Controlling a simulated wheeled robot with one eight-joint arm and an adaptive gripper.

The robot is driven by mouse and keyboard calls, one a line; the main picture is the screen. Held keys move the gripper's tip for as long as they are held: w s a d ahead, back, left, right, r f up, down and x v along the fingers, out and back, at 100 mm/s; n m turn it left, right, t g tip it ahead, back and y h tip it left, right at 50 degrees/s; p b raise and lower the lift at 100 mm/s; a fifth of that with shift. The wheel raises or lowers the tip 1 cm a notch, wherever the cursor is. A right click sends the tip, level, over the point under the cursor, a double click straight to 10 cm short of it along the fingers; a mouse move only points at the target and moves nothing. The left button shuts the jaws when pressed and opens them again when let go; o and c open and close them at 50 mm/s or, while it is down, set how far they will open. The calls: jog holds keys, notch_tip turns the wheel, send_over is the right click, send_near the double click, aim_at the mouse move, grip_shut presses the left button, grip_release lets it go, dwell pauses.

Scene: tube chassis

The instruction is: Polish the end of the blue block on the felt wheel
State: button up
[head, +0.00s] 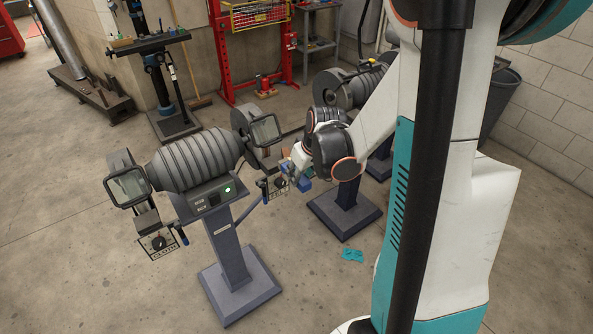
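A grey polishing machine (197,163) stands on a pedestal left of centre, its green light lit. My gripper (298,172) is beside this right end, small and partly covered by my arm. A blue block (304,185) shows at my gripper. Its contact with the wheel and the finger opening cannot be made out.
More grey machines (345,88) stand behind my arm; one pedestal base (345,209) is close on the right. Teal gloves (352,255) lie on the floor. A red press frame (262,45) and a tool stand (152,45) are at the back. The front left floor is clear.

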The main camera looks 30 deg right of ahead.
aim_at(283, 160)
jog(key=shift+w+a+f+b, duration=0.1)
jog(key=shift+w+f+b, duration=0.15)
jog(key=shift+w, duration=1.3)
jog(key=shift+w+f+b, duration=0.1)
jog(key=shift+w+f, duration=0.1)
jog(key=shift+w, duration=1.35)
jog(key=shift+w+a, duration=0.1)
jog(key=shift+w, duration=1.1)
jog(key=shift+w, duration=0.5)
jog(key=shift+b, duration=1.35)
dwell(1.8)
